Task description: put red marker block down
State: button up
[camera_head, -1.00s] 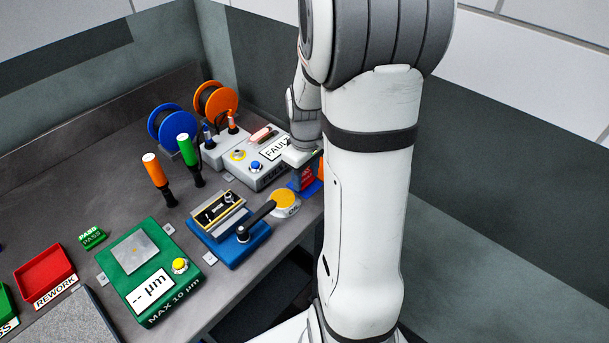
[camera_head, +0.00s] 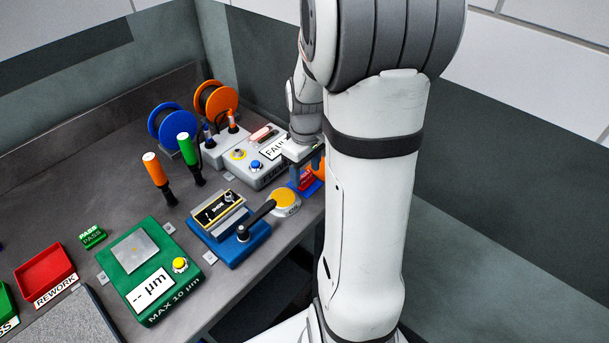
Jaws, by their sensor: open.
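The red marker block (camera_head: 306,180) is at the table's right edge, on or in a blue piece (camera_head: 312,189); I cannot tell exactly how it rests. Only a small part of it shows. My gripper (camera_head: 307,171) is open right at the block, its fingers pointing down around or beside it. My own arm covers the area to the right, and contact between fingers and block cannot be made out.
A yellow-topped round button (camera_head: 285,199) and a blue lever fixture (camera_head: 237,244) are nearer the front. An orange object (camera_head: 319,166) is partly hidden behind my gripper.

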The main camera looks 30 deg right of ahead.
aim_at(306, 175)
notch_tip(306, 175, up, 10)
jog(key=f, duration=0.1)
jog(key=s+a+r+m+t, duration=0.2)
jog(key=s+a+m+t, duration=0.1)
jog(key=s+a, duration=0.9)
jog(key=shift+s+a+r+m, duration=0.15)
jog(key=shift+a+r+m, duration=0.05)
jog(key=shift+a+m, duration=0.25)
dwell(0.5)
